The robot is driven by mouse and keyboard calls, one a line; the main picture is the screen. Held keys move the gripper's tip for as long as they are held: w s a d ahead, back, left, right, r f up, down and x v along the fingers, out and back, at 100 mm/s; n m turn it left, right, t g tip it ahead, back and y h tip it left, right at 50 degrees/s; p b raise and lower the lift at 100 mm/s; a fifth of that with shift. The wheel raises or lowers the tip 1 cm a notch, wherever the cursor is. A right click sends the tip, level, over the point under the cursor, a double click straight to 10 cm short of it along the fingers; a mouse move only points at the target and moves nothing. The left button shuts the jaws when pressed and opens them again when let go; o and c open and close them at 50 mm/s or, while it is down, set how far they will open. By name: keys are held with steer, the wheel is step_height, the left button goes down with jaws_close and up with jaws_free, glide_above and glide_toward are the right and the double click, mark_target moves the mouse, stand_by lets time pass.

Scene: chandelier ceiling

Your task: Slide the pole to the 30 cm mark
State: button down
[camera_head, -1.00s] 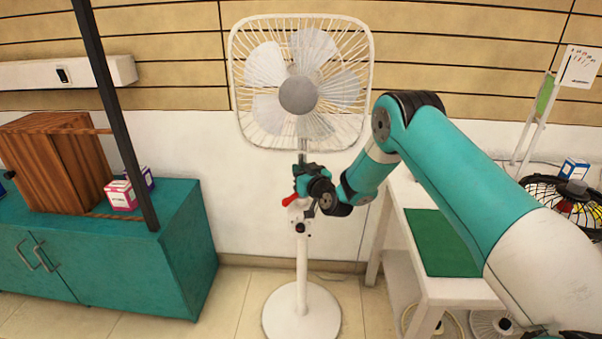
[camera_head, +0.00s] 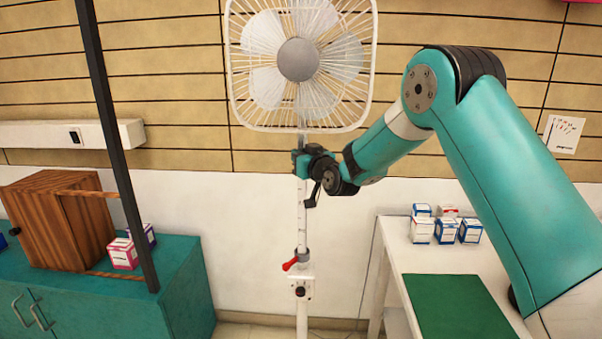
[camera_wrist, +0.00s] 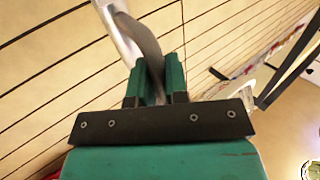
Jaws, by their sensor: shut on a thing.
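A white pedestal fan stands by the wall, with its caged head (camera_head: 298,60) at the top of the head view. Below the head, a slim pale pole (camera_head: 302,218) with faint marks runs down into a collar with a red lever (camera_head: 290,265). The marks are too small to read. My gripper (camera_head: 302,163) is shut on the pole just below the fan cage, well above the collar. In the wrist view my green fingers (camera_wrist: 160,80) are closed around a grey shaft (camera_wrist: 150,45). The fan's base is out of view.
A teal cabinet (camera_head: 190,270) stands at the left with a wooden box (camera_head: 65,215) and a dark upright post (camera_head: 112,150). A white table (camera_head: 450,258) at the right holds small boxes (camera_head: 445,226) and a green mat (camera_head: 460,306). The wall lies behind the fan.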

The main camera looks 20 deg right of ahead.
steer(key=shift+r, duration=0.95)
steer(key=shift+w, duration=0.1)
steer(key=c, duration=1.1)
jaws_free()
steer(key=shift+r, duration=0.1)
steer(key=shift+c, duration=0.2)
steer(key=shift+f, duration=0.2)
steer(key=b+v, duration=0.7)
steer(key=v, duration=1)
steer(key=shift+s, duration=0.3)
